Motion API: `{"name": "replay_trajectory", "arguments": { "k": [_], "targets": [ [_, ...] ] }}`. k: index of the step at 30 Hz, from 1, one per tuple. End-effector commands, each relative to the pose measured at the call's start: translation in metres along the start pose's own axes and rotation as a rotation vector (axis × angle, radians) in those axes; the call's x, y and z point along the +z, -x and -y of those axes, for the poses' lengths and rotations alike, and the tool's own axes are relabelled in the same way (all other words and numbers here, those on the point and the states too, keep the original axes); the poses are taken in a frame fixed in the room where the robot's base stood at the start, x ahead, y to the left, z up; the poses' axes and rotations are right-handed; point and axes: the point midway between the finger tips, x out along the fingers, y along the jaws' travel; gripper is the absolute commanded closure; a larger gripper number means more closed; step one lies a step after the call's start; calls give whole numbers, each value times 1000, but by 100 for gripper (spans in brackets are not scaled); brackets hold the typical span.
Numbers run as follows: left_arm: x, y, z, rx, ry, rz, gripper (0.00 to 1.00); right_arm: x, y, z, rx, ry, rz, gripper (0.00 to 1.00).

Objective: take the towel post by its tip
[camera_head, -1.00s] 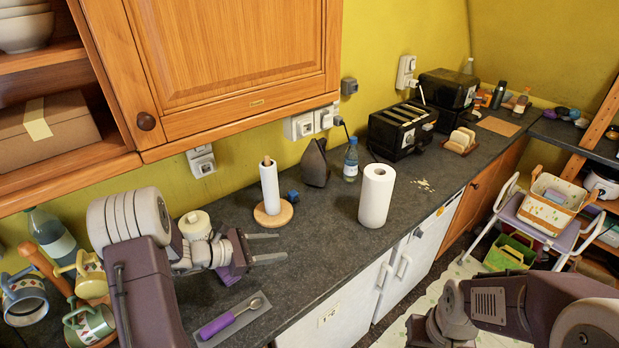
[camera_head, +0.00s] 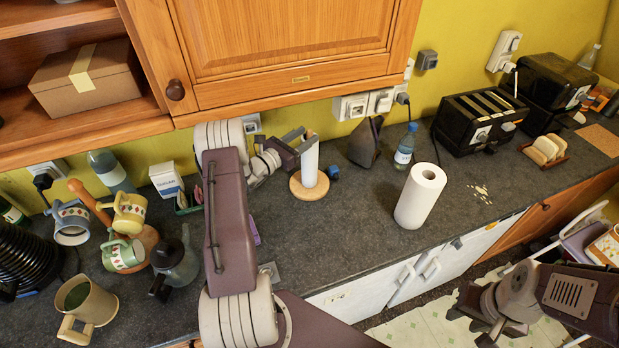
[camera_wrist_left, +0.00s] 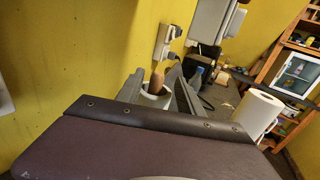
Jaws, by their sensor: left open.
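The towel post has a wooden tip (camera_head: 309,134) above a narrow white roll (camera_head: 310,162) and a round wooden base (camera_head: 309,188). It stands upright on the counter near the wall. My left gripper (camera_head: 299,138) is open at the height of the tip. In the left wrist view the brown tip (camera_wrist_left: 157,79) shows between the two grey fingers, apart from both as far as I can see. The lower post is hidden there.
A loose paper towel roll (camera_head: 420,196) stands right of the post. A water bottle (camera_head: 405,148), a dark pointed object (camera_head: 365,143) and a toaster (camera_head: 478,120) are behind it. The cabinet (camera_head: 285,50) hangs above. Mugs (camera_head: 130,213) crowd the left counter.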

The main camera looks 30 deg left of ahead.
Motion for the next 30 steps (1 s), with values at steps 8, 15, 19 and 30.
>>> {"name": "replay_trajectory", "arguments": {
  "k": [8, 15, 19, 30],
  "targets": [
    [10, -31, -4, -3, -1, 1, 56, -3, 27, 0, 0, 0, 0, 64],
    [4, -53, -5, -1, 0, -1, 56, -3, 30, 1, 0, 0, 0, 64],
    [3, -53, -5, -1, 0, -1, 56, -3, 29, 0, 0, 0, 0, 64],
    [4, -53, -5, -1, 0, -1, 100, -3, 29, 0, 0, 0, 0, 64]
  ]
}}
